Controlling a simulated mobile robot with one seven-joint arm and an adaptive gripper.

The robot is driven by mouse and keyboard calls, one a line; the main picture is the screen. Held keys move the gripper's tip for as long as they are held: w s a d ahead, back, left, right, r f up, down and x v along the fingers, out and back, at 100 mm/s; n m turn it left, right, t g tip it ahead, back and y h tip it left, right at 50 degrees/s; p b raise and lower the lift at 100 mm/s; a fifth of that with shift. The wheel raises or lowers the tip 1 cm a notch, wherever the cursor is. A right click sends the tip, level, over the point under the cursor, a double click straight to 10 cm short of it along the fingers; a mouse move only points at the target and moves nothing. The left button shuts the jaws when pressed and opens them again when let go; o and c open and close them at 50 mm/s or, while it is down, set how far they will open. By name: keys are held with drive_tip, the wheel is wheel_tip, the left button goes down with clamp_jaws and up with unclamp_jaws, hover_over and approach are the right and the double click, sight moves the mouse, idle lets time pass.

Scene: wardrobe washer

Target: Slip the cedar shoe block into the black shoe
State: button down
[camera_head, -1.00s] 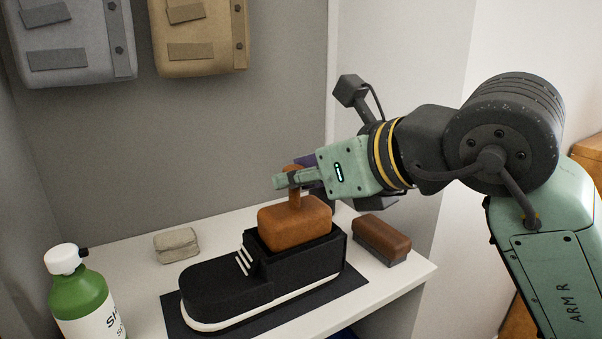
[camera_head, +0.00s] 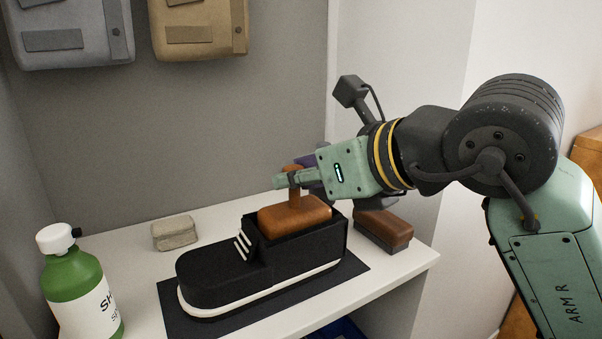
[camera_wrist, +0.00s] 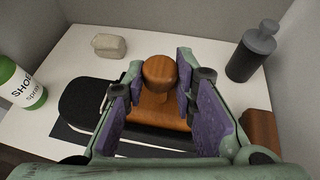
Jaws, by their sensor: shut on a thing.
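The black shoe (camera_head: 215,277) with a white sole and white laces lies on a dark mat (camera_head: 340,277) on the shelf, its toe to the left. The brown cedar shoe block (camera_head: 308,213) sits partly down in the shoe's square opening, its upper part above the rim. My gripper (camera_head: 290,179) is shut on the block's upright knob. In the wrist view the block's round knob (camera_wrist: 159,70) stands between the purple finger pads, and the shoe's toe (camera_wrist: 85,100) shows at left. The block's lower part is hidden inside the shoe.
A brown brush (camera_head: 382,230) lies right of the shoe, close to the shelf's front right edge. A grey-beige folded cloth or sponge (camera_head: 175,232) is behind the toe. A green spray bottle (camera_head: 82,295) stands at left. A dark bottle (camera_wrist: 252,52) shows in the wrist view.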

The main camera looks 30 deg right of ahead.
sight(298, 200)
drive_tip(key=shift+f+b, duration=1.5)
drive_tip(key=shift+f, duration=0.25)
drive_tip(key=c, duration=1.2)
unclamp_jaws()
drive_tip(key=shift+c, duration=0.2)
drive_tip(key=shift+s, duration=0.1)
drive_tip(key=v, duration=1.2)
